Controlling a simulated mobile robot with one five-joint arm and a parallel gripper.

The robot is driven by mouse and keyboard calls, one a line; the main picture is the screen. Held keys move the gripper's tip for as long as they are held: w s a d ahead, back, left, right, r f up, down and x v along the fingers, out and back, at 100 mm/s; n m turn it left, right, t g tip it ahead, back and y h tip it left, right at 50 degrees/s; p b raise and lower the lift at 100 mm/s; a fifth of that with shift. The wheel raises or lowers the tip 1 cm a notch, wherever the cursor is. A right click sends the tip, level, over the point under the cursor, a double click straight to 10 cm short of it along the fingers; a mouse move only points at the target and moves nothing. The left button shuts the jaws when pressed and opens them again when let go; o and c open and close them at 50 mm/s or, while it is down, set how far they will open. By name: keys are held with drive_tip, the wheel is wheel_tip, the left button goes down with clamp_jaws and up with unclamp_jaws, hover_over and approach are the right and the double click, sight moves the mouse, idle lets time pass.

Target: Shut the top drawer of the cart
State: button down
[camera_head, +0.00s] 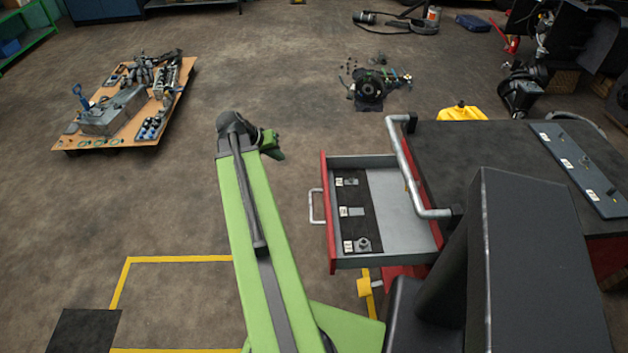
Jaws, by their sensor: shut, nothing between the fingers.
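The top drawer (403,213) of the cart is pulled out to the left. It has grey inner walls, a red front (326,214) and a silver handle (313,206). Several small labelled parts lie on a dark mat inside it. The cart (465,150) has a dark top, red sides and a silver push bar (405,170) that passes over the drawer's right part. My gripper (277,150) is shut and empty at the end of my green arm. It is left of the drawer front and farther away, apart from it. My arm hides part of the floor.
A wooden board (150,130) with several machine parts lies on the floor at the left. A dismantled motor part (369,90) lies beyond the drawer. A yellow object (462,112) shows behind the cart. The floor left of the drawer is mostly clear.

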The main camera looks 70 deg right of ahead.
drive_tip(key=s+d+f+b, duration=0.8)
drive_tip(key=s, duration=0.1)
drive_tip(key=shift+s+d+f+m, duration=0.15)
drive_tip(key=shift+s+d+m, duration=0.15)
drive_tip(key=shift+m, duration=0.1)
